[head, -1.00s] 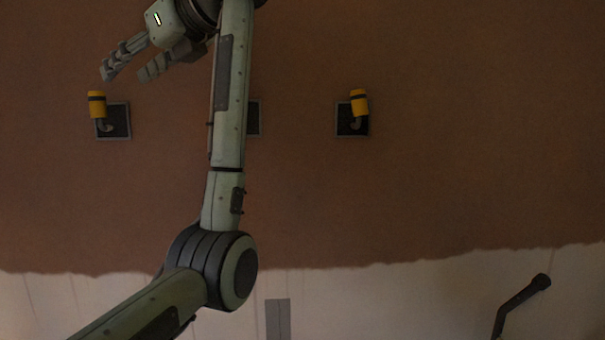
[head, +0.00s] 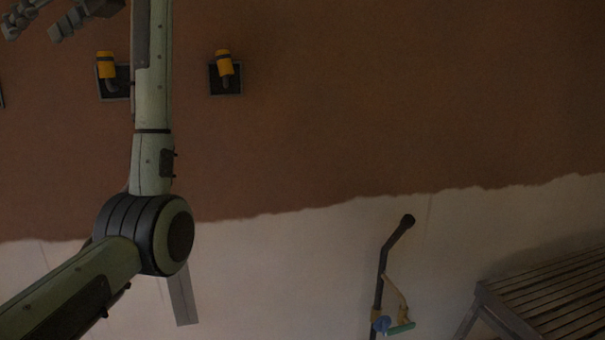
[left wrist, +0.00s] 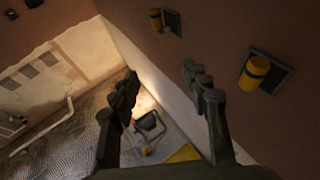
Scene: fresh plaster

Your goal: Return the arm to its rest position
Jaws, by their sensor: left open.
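My left arm (head: 152,110) rises from the lower left of the head view in front of a brown plastered wall. My left gripper (head: 36,24) is at the top left corner there, partly cut off by the frame. In the left wrist view, its two fingers (left wrist: 160,78) are apart, with nothing held between them. My right gripper is in neither current view.
Yellow-handled fixtures (head: 225,64) on dark wall plates sit near the left arm; two also show in the left wrist view (left wrist: 257,70). A dark bent pole (head: 382,265) and a slatted bench (head: 550,295) stand at right. Cluttered floor (left wrist: 55,140) lies below.

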